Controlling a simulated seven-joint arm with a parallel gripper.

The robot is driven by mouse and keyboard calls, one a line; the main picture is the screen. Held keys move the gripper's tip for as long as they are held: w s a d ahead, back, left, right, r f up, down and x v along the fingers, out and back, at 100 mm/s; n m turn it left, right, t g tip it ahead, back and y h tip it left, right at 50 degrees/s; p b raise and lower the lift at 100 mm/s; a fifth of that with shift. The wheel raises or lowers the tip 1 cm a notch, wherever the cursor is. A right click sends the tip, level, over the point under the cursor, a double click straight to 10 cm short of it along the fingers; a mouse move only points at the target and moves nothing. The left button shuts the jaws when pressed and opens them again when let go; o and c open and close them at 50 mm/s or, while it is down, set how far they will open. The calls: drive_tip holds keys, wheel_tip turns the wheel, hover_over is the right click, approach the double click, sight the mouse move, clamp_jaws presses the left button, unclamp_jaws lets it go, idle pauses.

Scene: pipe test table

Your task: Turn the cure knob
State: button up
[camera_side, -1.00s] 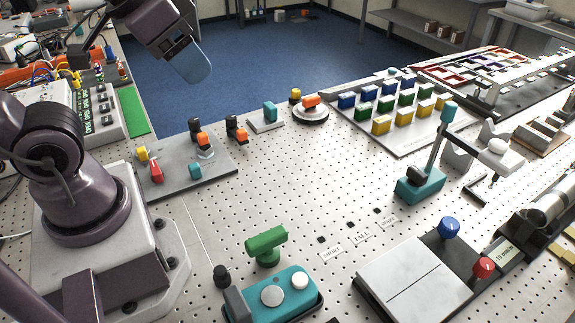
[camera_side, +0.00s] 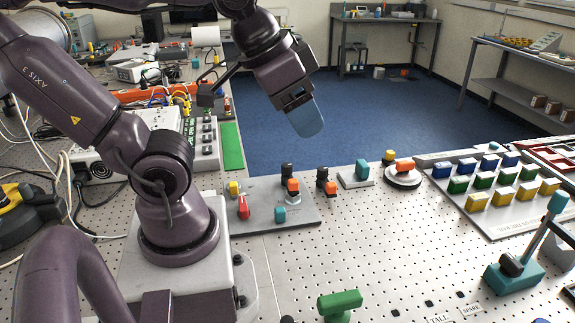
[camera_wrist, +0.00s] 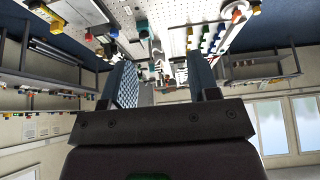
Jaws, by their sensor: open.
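No label I can read marks the cure knob, so I cannot tell which part it is. A grey control box (camera_side: 207,152) with a column of black knobs stands behind my arm's base in the side view. My gripper (camera_side: 305,118) hangs in the air at upper middle, with a blue finger pointing down; it is apart from everything on the table. In the wrist view my gripper (camera_wrist: 163,85) shows two fingers spread apart with nothing held between them. That view is upside down, with the table at the top.
A grey plate (camera_side: 265,217) with small coloured handles lies right of my base. A round turntable (camera_side: 403,178) with an orange part, a board of coloured blocks (camera_side: 505,222) and a teal lever (camera_side: 513,277) stand further right. A green handle (camera_side: 340,302) is in front. Bare perforated table lies between.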

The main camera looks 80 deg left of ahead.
drive_tip(key=w+a+f+n+g, duration=0.3)
drive_tip(key=a+f+n, duration=0.15)
drive_tip(key=a, duration=0.35)
drive_tip(key=n+g, duration=0.3)
drive_tip(key=n, duration=2.2)
approach(287, 165)
wheel_tip(287, 165, down, 10)
drive_tip(key=shift+s+f, duration=0.1)
drive_tip(key=shift+s, duration=0.05)
drive_tip(key=c, duration=0.9)
